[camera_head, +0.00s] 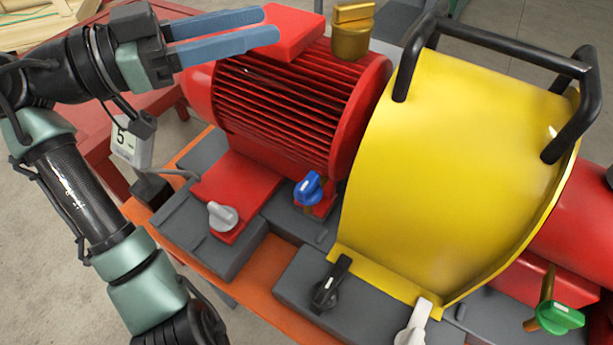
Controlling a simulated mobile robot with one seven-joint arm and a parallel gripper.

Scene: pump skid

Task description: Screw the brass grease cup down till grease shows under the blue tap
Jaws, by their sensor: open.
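The brass grease cup (352,30) stands upright on top of the red ribbed motor (292,108), at the top middle. Its cap has a raised bar across it. The blue tap (309,188) sits low on the motor's front foot; I cannot make out any grease under it. My gripper (270,26) is open and empty, with its two blue fingers pointing right. In the picture it is left of the grease cup, over the motor's red top box (293,36), apart from the cup.
A yellow guard (450,165) with black handles (578,115) stands right of the motor. Grey (223,215), black (327,290), white (414,325) and green (560,317) taps line the front. A small display box marked 5 (130,143) hangs at left.

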